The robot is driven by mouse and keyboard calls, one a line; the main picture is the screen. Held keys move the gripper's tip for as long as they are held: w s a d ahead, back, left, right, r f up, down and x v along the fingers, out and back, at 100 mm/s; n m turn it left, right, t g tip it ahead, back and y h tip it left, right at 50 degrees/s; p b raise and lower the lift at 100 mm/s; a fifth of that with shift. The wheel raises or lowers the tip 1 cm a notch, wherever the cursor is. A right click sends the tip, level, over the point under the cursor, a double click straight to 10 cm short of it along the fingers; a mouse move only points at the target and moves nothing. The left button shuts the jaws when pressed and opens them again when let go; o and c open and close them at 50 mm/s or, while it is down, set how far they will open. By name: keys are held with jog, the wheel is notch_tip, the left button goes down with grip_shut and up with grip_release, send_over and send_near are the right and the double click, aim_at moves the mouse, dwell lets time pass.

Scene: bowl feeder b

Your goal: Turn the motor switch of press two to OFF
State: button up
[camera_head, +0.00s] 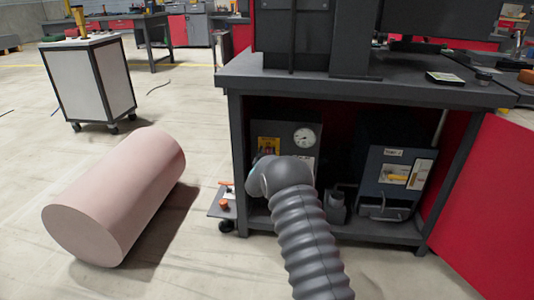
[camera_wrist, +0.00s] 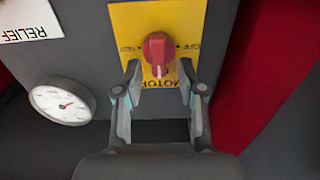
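The motor switch is a red knob (camera_wrist: 158,50) on a yellow plate (camera_wrist: 180,18) in the wrist view. Its narrow grip points down in the picture, between labels on the left and right of the plate; the lettering looks upside down. My gripper (camera_wrist: 160,75) is open, with one finger on each side just below the knob and a visible gap to it. In the head view the yellow plate (camera_head: 268,145) shows on a grey panel under the bench. My gripper (camera_head: 257,170) is in front of it, and the knob cannot be made out there.
A dial gauge (camera_head: 304,137) sits beside the plate. A second grey unit (camera_head: 386,197) with a handle stands right on the lower shelf. The bench top (camera_head: 350,88) overhangs, and a red door (camera_head: 490,200) hangs open right. A pink cylinder (camera_head: 120,195) lies on the floor left.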

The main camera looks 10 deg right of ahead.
jog(key=shift+c, duration=0.2)
grip_shut()
jog(key=shift+n, duration=0.4)
jog(key=n, duration=0.2)
jog(key=n+b, duration=0.1)
jog(key=n, duration=0.1)
jog(key=shift+w+a, duration=0.15)
jog(key=shift+a, duration=0.15)
jog(key=n, duration=0.4)
jog(key=shift+w+a+f+n, duration=0.1)
jog(key=shift+a+f+n, duration=0.05)
jog(key=shift+a+n, duration=0.15)
jog(key=n, duration=0.3)
jog(key=n+p, duration=0.1)
jog(key=shift+a+f, duration=0.1)
jog(key=shift+f, duration=0.15)
jog(key=shift+a+f+n+p, duration=0.1)
jog(key=shift+f+n+p, duration=0.1)
jog(key=shift+n, duration=0.9)
jog(key=shift+f+n+p, duration=0.1)
jog(key=shift+n+p, duration=0.05)
jog(key=shift+n, duration=0.95)
